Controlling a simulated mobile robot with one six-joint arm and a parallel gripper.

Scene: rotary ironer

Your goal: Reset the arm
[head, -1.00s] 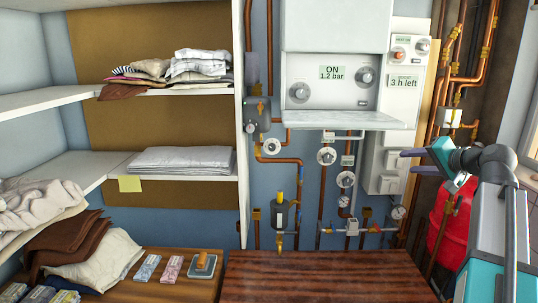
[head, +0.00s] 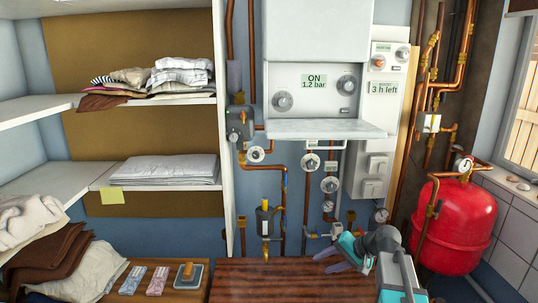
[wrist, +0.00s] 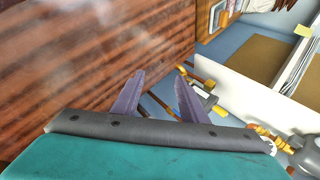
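My gripper (head: 326,261) is low at the lower right of the head view, over the back right part of the dark striped wooden top (head: 270,280). Its two purple fingers point left. In the wrist view the gripper (wrist: 158,74) shows its fingers apart with nothing between them. The wooden top (wrist: 90,60) fills the left of that view, with pipes and fittings beyond the fingertips. I cannot tell the exact height of the fingers above the top.
Behind the arm are the boiler panel (head: 315,90), copper pipes and valves (head: 265,222). A red tank (head: 455,222) stands to the right. Shelves with folded cloth (head: 165,168) are on the left.

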